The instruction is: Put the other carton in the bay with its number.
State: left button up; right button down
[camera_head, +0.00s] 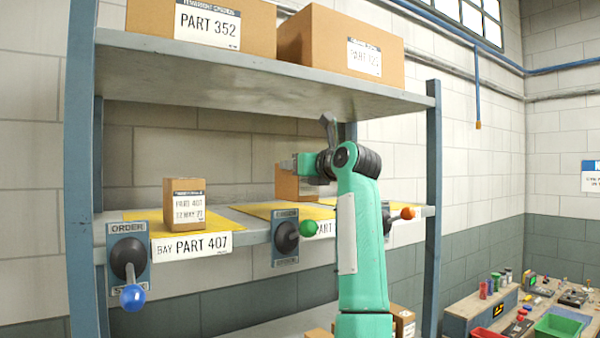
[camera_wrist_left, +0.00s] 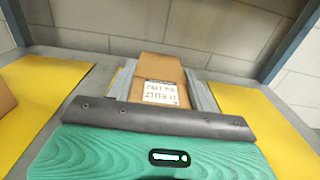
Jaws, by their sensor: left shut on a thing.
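One brown carton (camera_head: 184,205), labelled PART 407, stands upright on the yellow mat of the bay marked PART 407 (camera_head: 193,245). The other brown carton (camera_head: 287,184) is further right on the same shelf, partly hidden by my left arm. My left gripper (camera_head: 303,165) is shut on it. In the left wrist view this carton (camera_wrist_left: 160,66) sits between the two grey fingers (camera_wrist_left: 160,85), its label too blurred to read surely. Yellow mats show on both sides of it. I cannot tell whether it touches the shelf. My right gripper is out of view.
Large cartons PART 352 (camera_head: 205,24) and another (camera_head: 340,48) stand on the upper shelf (camera_head: 250,83), above my arm. Levers with blue (camera_head: 132,297), green (camera_head: 308,228) and orange (camera_head: 407,213) knobs stick out from the shelf front. A cluttered workbench (camera_head: 470,315) is at lower right.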

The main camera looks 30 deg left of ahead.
aim_at(300, 178)
pick_arm(q)
jog(key=shift+f+p, duration=0.55)
jog(key=shift+f, duration=0.85)
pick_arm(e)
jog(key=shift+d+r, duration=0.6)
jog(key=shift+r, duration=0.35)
pick_arm(q)
jog(key=shift+d, duration=0.1)
jog(key=o, duration=1.1)
jog(key=shift+f, duration=0.25)
jog(key=shift+c, duration=0.2)
jog(key=o, duration=0.4)
jog(key=shift+r, duration=0.1)
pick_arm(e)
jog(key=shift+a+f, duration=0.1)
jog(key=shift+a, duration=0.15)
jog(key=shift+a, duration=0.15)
